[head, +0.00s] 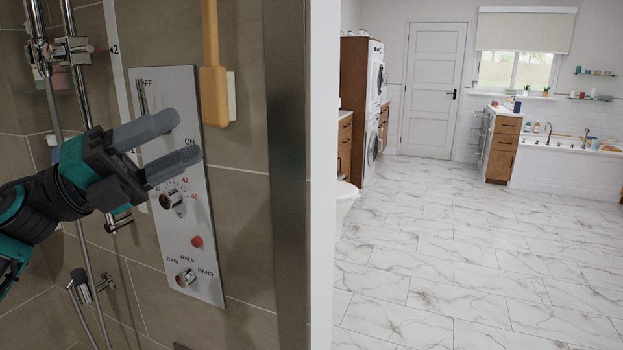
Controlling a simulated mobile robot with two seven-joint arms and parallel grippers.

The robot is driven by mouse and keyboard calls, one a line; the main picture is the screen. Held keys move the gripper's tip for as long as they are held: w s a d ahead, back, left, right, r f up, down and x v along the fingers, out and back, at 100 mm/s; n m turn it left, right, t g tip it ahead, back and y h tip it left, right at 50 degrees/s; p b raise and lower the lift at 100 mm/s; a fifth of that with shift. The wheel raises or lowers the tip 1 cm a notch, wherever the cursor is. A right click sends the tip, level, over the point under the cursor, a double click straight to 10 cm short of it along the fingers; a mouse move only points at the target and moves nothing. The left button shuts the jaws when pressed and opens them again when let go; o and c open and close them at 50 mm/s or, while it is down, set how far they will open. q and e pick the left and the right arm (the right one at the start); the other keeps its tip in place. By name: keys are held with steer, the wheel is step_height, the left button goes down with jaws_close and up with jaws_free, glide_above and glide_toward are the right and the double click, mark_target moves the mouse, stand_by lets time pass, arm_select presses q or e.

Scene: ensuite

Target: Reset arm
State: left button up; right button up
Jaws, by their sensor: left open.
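My left gripper (176,140) comes in from the left, in front of a silver shower control panel (206,240). Its two grey fingers are apart, with nothing between them. They cover part of the panel near the ON mark. The panel has a lever by the OFF mark (141,98), a temperature knob (172,199), a red button (197,242) and a lower knob (186,278) marked RAIN, WALL and HAND. I cannot tell whether the fingers touch the panel. My right gripper is out of view.
Chrome shower pipes (88,80) stand left of the panel. A wooden-handled item (213,90) hangs to its right. A wall edge (322,200) separates the shower from a room with open marble floor (450,270), stacked machines (372,100) and a white door (432,90).

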arm_select(q)
step_height(320, 180, down, 30)
steer(key=a+n+t+y, duration=0.2)
steer(key=n+t+y, duration=1.1)
steer(key=n, duration=1.4)
steer(key=s+d+f+n+g+y, duration=0.1)
steer(key=s+f+n+g+y, duration=0.2)
steer(key=s+f, duration=0.5)
steer(key=s+d+f+n+g+y, duration=0.1)
steer(key=s+f+n+g, duration=0.4)
steer(key=f, duration=0.9)
steer(key=s+g+y, duration=0.1)
steer(key=s, duration=0.2)
steer(key=shift+s+f+y, duration=0.15)
steer(key=shift+s+y, duration=0.15)
steer(key=shift+y, duration=0.1)
steer(key=shift+c, duration=0.3)
